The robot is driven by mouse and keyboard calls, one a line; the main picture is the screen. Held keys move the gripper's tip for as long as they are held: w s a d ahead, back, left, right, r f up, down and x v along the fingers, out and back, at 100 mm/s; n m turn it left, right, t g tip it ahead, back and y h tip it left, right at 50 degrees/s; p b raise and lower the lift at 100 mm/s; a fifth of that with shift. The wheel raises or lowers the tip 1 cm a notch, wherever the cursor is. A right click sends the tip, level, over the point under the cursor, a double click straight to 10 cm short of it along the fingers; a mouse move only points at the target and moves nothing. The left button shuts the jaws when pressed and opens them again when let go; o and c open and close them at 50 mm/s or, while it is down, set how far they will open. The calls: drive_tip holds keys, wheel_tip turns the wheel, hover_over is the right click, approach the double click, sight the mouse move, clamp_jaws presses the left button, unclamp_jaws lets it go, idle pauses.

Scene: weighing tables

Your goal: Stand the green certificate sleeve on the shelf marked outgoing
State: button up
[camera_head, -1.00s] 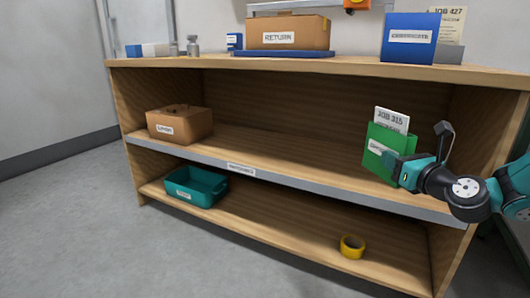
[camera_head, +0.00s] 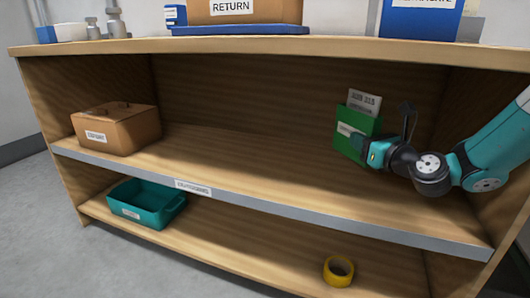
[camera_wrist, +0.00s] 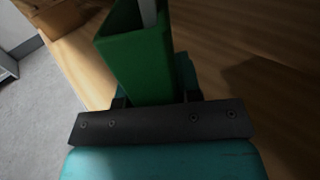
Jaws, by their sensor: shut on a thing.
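The green sleeve (camera_head: 356,128) is upright on or just above the middle shelf (camera_head: 260,165), toward its right side. A white card marked JOB 315 (camera_head: 364,101) stands up out of its top. My gripper (camera_head: 370,153) is shut on the sleeve's lower near edge. In the wrist view the green sleeve (camera_wrist: 135,60) sits between my jaws. I cannot tell whether its bottom touches the board. The shelf's front edge carries a small label (camera_head: 193,188), too small to read surely.
A brown labelled box (camera_head: 118,130) sits at the middle shelf's left. The lower shelf holds a teal bin (camera_head: 148,204) and a yellow tape roll (camera_head: 338,271). A RETURN box (camera_head: 240,12) stands on top. The middle shelf's centre is clear.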

drive_tip(key=shift+a+f+b, duration=0.15)
drive_tip(key=shift+f+b, duration=3.9)
drive_tip(key=shift+f, duration=1.15)
drive_tip(key=o, duration=1)
drive_tip(key=shift+r, duration=0.15)
